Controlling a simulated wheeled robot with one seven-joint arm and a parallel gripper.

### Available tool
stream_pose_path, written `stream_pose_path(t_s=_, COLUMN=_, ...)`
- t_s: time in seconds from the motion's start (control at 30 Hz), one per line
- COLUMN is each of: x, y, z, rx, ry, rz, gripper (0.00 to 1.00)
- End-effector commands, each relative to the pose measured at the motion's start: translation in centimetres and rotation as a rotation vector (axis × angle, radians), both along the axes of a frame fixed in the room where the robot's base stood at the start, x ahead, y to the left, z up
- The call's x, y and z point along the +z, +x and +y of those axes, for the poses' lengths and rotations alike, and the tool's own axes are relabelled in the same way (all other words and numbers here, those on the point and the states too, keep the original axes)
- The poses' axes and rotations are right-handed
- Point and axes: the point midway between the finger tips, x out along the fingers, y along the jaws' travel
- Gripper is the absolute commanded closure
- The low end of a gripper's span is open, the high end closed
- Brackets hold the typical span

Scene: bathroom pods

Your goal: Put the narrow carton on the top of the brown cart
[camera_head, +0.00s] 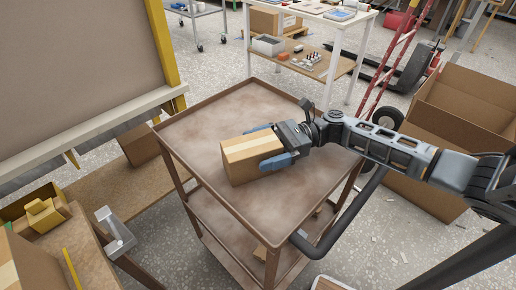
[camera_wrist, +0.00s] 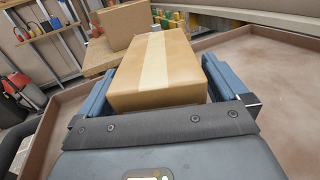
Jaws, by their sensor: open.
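The narrow carton (camera_head: 246,160) is a brown box with a pale tape strip along its top. My gripper (camera_head: 270,147) is around the carton's right end, with one blue finger on each side. In the wrist view the carton (camera_wrist: 156,67) lies between the two fingers (camera_wrist: 157,85). A small gap shows beside the fingers, so the jaws are open. The carton's underside is hidden.
The cart top has a raised rim and is otherwise bare. Another brown box (camera_head: 138,146) stands on a low wooden surface to the left. A white table (camera_head: 318,12) with items is behind, and a large open cardboard box (camera_head: 449,124) is at right.

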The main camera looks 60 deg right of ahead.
Motion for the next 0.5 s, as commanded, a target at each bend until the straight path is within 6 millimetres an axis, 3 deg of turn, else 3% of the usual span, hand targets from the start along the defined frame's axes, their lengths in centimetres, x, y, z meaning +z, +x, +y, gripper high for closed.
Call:
stream_pose_path(t_s=0.3, x=0.0, y=-3.1, z=-4.0, rx=-0.003, ry=-0.001, rz=-0.001, gripper=0.00)
stream_pose_path(t_s=0.5, x=0.0, y=-3.9, z=-4.9, rx=-0.001, ry=0.000, rz=-0.002, gripper=0.00)
